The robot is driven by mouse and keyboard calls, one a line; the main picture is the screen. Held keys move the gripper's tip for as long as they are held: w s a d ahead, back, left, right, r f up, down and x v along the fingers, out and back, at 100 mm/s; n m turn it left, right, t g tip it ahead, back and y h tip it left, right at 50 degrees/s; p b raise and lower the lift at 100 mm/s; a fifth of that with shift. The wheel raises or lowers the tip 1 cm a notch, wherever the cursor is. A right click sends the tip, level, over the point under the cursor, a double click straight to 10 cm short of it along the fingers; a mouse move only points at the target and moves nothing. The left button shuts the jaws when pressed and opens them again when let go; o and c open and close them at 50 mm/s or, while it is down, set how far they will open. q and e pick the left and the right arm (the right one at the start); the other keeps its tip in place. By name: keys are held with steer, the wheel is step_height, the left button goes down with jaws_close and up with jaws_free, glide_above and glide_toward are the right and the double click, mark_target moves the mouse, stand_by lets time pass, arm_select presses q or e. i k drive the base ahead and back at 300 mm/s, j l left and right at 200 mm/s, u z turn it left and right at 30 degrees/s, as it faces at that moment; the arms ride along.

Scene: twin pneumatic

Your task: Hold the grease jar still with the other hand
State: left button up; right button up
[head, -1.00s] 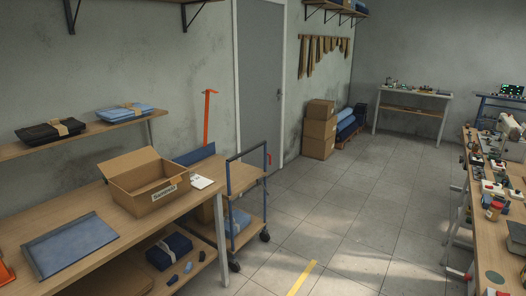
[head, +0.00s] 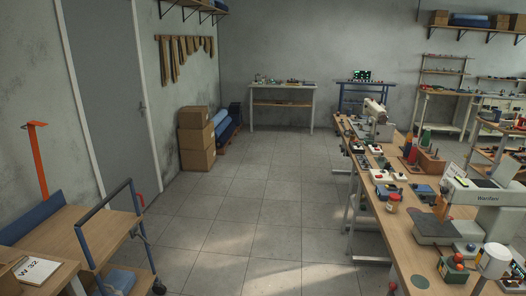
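Neither my left nor my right gripper shows in the head view.
A white sewing machine (head: 490,205) stands right of the jar, with small control boxes (head: 452,272) in front. Another sewing machine (head: 375,115) stands farther back. A blue-framed cart (head: 143,240) and a side table are at lower left. The tiled floor (head: 235,215) between is clear.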

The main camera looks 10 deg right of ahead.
mark_target(392, 206)
steer(key=i+z, duration=0.2)
steer(key=i, duration=0.6)
steer(key=i+z, duration=0.2)
steer(key=i, duration=0.6)
steer(key=i+z, duration=0.8)
steer(key=i+j+z, duration=0.15)
steer(key=i+z, duration=0.15)
steer(key=z, duration=0.15)
steer(key=i+j+z, duration=0.1)
steer(key=i+z, duration=0.35)
steer(key=i+j+z, duration=0.25)
steer(key=i+z, duration=0.15)
steer(key=i, duration=0.1)
